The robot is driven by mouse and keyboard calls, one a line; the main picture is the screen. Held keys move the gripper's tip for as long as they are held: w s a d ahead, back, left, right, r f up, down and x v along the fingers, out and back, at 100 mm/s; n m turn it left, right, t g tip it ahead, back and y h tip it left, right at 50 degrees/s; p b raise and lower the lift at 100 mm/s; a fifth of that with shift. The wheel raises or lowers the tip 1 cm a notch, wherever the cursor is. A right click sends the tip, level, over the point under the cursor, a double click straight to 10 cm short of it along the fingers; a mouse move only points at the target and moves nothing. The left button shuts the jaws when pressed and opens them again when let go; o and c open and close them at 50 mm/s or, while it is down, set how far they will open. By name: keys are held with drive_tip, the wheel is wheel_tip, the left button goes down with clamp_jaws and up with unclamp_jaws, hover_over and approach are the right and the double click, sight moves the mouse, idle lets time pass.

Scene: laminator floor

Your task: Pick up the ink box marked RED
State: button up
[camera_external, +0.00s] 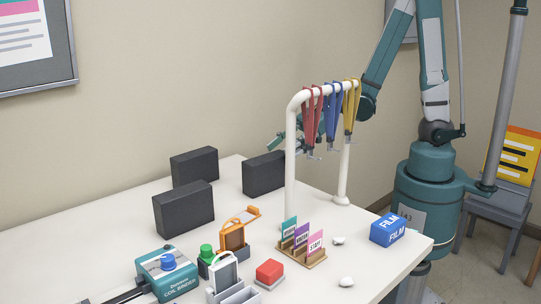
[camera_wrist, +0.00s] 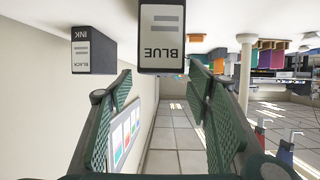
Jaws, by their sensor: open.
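Three dark ink boxes stand on the white table in the external view: one at the back left (camera_external: 194,168), one nearer the front (camera_external: 183,208), and one at the right (camera_external: 264,173). Their labels face away there. In the wrist view, one box is marked BLUE (camera_wrist: 162,50) and another has a label that seems to read BLACK (camera_wrist: 95,52). No RED marking is readable in either view. My gripper (camera_wrist: 160,82) is open and empty, with the BLUE box ahead beyond the fingertips.
A white rack (camera_external: 290,165) with red, blue and yellow straps (camera_external: 332,110) stands between the camera and my gripper. A card holder (camera_external: 302,243), a blue FILM box (camera_external: 387,229), an orange-handled tool (camera_external: 236,230) and a coil binder (camera_external: 167,272) occupy the table's front.

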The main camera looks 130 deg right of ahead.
drive_tip(key=shift+o, duration=0.3)
drive_tip(key=shift+r, duration=0.1)
drive_tip(key=shift+r, duration=5)
drive_tip(key=g+p, duration=0.9)
drive_tip(key=p, duration=1.6)
hover_over(191, 188)
drive_tip(key=shift+y, duration=0.4)
wheel_tip(191, 188, down, 4)
drive_tip(key=shift+d+f, duration=0.1)
drive_tip(key=shift+d, duration=0.05)
drive_tip(key=shift+f, duration=0.5)
drive_tip(key=shift+n, duration=0.3)
